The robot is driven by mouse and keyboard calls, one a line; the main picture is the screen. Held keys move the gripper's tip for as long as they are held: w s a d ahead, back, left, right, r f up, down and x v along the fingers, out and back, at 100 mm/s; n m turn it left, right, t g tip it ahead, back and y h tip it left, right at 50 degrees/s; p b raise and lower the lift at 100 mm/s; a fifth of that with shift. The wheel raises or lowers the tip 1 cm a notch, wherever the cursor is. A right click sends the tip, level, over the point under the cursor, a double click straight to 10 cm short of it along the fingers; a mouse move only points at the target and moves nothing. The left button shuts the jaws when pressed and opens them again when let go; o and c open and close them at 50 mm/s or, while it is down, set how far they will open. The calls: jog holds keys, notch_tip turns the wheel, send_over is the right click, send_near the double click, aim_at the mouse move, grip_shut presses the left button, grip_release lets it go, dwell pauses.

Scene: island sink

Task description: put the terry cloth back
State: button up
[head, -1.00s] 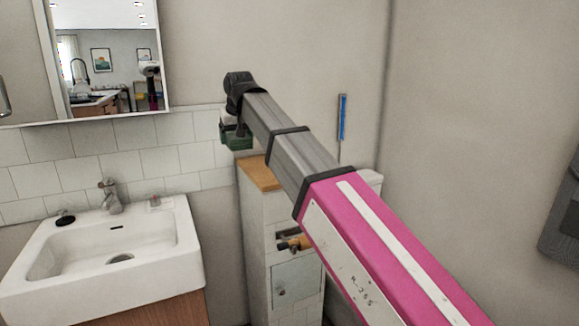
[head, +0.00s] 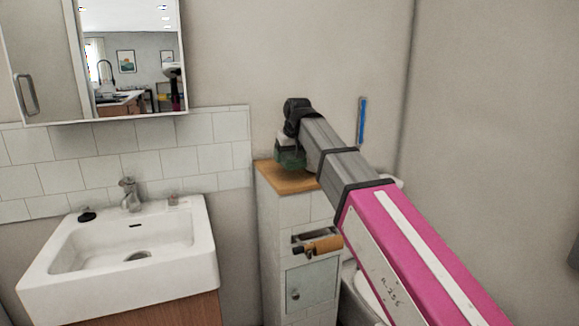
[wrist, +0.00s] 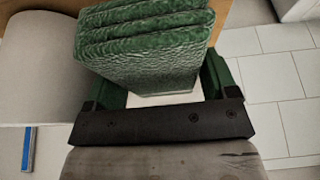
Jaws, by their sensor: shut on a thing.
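The terry cloth (wrist: 150,50) is a green, folded, textured stack between the fingers of my gripper (wrist: 165,85) in the wrist view. My gripper is shut on it. In the head view my gripper (head: 290,152) is at the end of the arm, over the wooden top (head: 285,180) of the narrow tiled cabinet. Only a small dark green patch of the cloth (head: 291,160) shows there. I cannot tell whether the cloth touches the wooden top.
A white sink (head: 120,250) with a tap stands at the left, below a mirror cabinet (head: 130,60). A roll holder (head: 320,245) sticks out of the tiled cabinet's front. A toilet (head: 360,295) is partly hidden behind my arm. A blue-and-grey strip (head: 362,120) is on the back wall.

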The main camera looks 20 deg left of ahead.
notch_tip(320, 180, down, 4)
jog(key=shift+r, duration=0.15)
jog(key=o, duration=0.8)
jog(key=shift+c, duration=0.2)
jog(key=v, duration=1.2)
jog(key=shift+w, duration=0.1)
jog(key=shift+r, duration=0.1)
